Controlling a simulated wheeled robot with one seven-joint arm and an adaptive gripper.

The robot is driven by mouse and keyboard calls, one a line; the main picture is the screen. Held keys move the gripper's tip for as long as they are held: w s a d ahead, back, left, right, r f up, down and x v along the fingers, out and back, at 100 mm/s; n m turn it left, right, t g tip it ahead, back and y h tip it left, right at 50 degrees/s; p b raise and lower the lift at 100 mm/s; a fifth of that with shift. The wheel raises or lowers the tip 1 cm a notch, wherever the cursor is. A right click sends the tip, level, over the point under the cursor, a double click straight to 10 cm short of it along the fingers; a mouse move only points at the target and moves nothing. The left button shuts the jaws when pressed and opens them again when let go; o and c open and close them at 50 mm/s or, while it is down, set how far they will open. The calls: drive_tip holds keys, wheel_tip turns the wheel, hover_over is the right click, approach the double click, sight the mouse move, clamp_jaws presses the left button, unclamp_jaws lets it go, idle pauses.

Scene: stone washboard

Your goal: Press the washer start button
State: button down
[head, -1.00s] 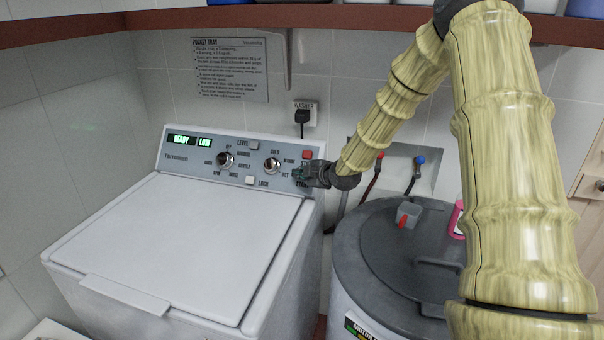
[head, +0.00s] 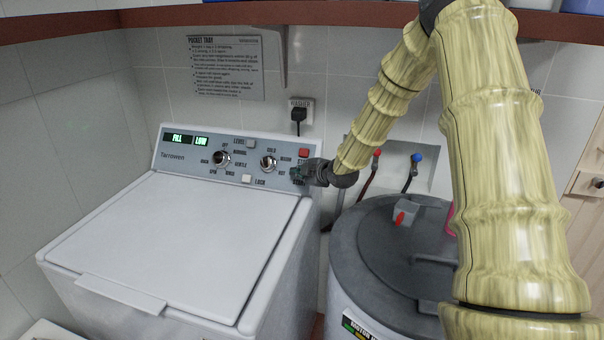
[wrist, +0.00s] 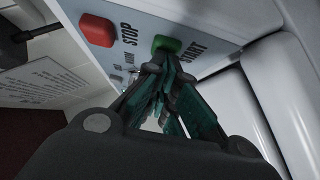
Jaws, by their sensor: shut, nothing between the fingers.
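The white washer (head: 160,235) stands at the left with its lid shut. Its display (head: 188,139) reads "FILL" and "LOW". In the wrist view the green start button (wrist: 163,42) sits beside the word START, and the red stop button (wrist: 97,30) is to its left. My gripper (head: 296,174) is shut and empty at the right end of the control panel. In the wrist view its fingertips (wrist: 166,60) meet the lower edge of the green button and look to be touching it. In the head view the gripper hides the start button.
The panel has two round knobs (head: 222,159) and small white buttons. A grey-lidded round tub (head: 350,250) stands right of the washer, below my arm. A plug (head: 298,115) and the red and blue taps are on the wall behind. A brown shelf (head: 220,15) runs overhead.

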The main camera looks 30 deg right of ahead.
drive_tip(key=a+r+b+v, duration=0.1)
drive_tip(key=a+v, duration=0.1)
drive_tip(key=v, duration=1)
drive_tip(key=shift+w+b, duration=0.25)
drive_tip(key=shift+b, duration=0.05)
drive_tip(key=shift+r, duration=0.1)
idle(0.4)
